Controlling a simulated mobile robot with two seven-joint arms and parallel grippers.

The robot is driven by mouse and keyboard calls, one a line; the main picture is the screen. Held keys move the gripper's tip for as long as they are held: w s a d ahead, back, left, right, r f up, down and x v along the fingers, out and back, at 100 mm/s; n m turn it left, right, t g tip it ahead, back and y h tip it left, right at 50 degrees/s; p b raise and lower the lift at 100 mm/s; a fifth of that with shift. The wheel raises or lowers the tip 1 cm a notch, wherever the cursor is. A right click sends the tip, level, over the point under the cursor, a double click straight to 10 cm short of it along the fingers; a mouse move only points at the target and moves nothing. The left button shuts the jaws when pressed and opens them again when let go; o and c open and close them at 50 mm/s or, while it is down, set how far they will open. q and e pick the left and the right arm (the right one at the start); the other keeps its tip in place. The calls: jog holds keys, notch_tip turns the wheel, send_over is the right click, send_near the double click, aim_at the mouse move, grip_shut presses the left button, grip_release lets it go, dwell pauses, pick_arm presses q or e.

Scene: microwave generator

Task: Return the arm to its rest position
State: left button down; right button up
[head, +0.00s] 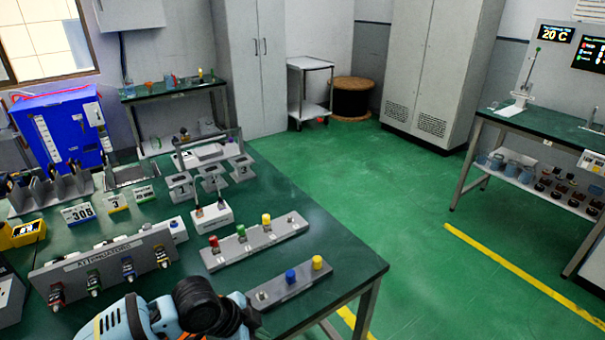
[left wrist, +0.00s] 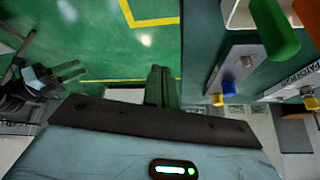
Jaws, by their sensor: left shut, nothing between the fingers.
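My left arm, light blue and black, comes in at the bottom of the head view, in front of the near edge of the green-topped bench (head: 340,262). Its fingertips cannot be made out there. In the left wrist view my left gripper (left wrist: 162,86) has its dark fingers together with nothing between them, seen against the green floor. What looks like my right gripper (left wrist: 68,72) shows at the left of the left wrist view, away from the bench; whether its fingers are apart is unclear. No arm shows at rest elsewhere in the head view.
On the bench stand a grey strip with red, green and yellow plugs (head: 250,244), a strip with blue and yellow plugs (head: 290,284) and the attenuators panel (head: 105,268). A blue case (head: 62,130) stands behind. The green floor (head: 430,240) to the right is clear.

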pick_arm(q)
jog(key=s+d+f+n+t+h, duration=0.2)
jog(key=s+f+n+t, duration=0.3)
jog(key=f+n, duration=0.15)
jog(key=s+a+f+n+t+y, duration=0.1)
jog(key=s+a+f+n+y, duration=0.1)
jog(key=s+a, duration=0.4)
jog(key=s+a+f+n+t+y, duration=0.1)
jog(key=s+a+f+n+y, duration=0.2)
jog(key=s+a, duration=0.4)
notch_tip(320, 180, down, 2)
jog(key=shift+s+a+f+n+t+y, duration=0.1)
jog(key=shift+s+a+n+t+y, duration=0.2)
jog(key=shift+a+n, duration=0.4)
pick_arm(e)
jog(key=shift+s+d+f, duration=0.4)
jog(key=shift+s+f, duration=0.4)
pick_arm(q)
jog(key=shift+d, duration=0.15)
